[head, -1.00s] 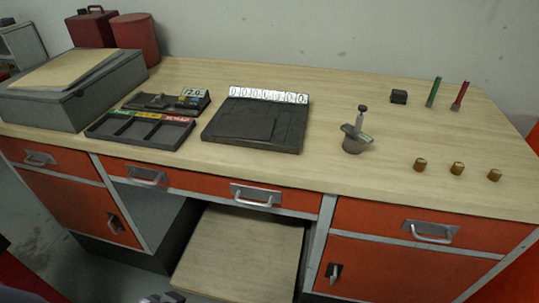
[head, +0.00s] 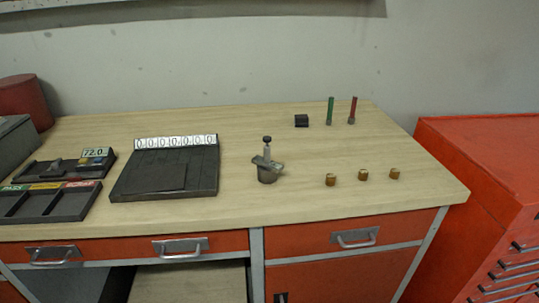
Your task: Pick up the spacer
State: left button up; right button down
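Several small parts stand on the wooden workbench (head: 240,222), and I cannot tell for sure which is the spacer. Three small brass-coloured cylinders stand in a row near the front right: a left one (head: 330,180), a middle one (head: 363,175) and a right one (head: 395,174). A small black block (head: 301,121) lies behind them. A grey metal valve-like part (head: 267,170) with an upright stem stands left of the cylinders. Neither of my grippers is in view.
A green stick (head: 330,110) and a red stick (head: 352,110) stand upright at the back right. A dark plate with number tiles (head: 165,168) and a compartment tray (head: 45,202) lie left. A red cabinet (head: 470,165) stands right of the bench. The wood between is clear.

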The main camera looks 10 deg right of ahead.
aim_at(394, 173)
jog(key=i+l, duration=0.15)
jog(key=l, duration=0.25)
jog(key=i+l, duration=0.1)
jog(key=l, duration=0.3)
jog(key=i+l, duration=0.15)
jog(key=l, duration=0.25)
jog(key=i+l, duration=0.1)
jog(key=l, duration=0.3)
